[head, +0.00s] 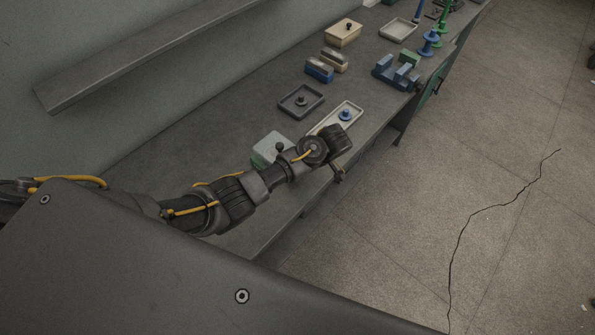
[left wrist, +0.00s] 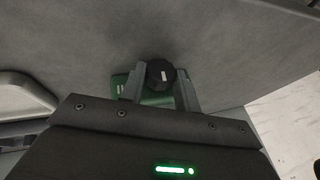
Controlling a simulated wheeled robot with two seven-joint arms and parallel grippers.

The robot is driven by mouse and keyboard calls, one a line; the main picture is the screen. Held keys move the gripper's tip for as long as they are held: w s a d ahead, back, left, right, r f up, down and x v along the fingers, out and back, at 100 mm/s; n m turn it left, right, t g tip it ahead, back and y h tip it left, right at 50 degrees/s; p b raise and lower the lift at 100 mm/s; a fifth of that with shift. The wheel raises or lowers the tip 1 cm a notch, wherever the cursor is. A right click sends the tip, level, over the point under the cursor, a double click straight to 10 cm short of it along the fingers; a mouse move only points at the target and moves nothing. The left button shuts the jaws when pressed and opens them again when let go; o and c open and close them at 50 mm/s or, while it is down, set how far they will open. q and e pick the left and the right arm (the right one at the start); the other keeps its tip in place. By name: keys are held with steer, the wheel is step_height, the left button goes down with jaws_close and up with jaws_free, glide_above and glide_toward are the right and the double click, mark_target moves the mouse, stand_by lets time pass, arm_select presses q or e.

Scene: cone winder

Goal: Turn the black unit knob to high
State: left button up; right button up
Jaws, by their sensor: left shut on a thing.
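In the left wrist view a round black knob (left wrist: 159,72) with a white pointer line sits on a green unit (left wrist: 120,82). The line runs nearly up and down in that view. My left gripper (left wrist: 161,79) has one finger on each side of the knob and is shut on it. In the head view my left gripper (head: 340,175) is at the front edge of the bench; the knob and its unit are hidden there by the gripper and wrist. The unit's scale marks are too small to read. My right gripper is in neither view.
Open floor (head: 420,200) lies to the right; a shelf (head: 140,60) hangs behind.

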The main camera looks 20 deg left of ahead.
arm_select(q)
steer(key=shift+r, duration=0.1)
steer(key=o, duration=1)
steer(key=shift+c, duration=0.2)
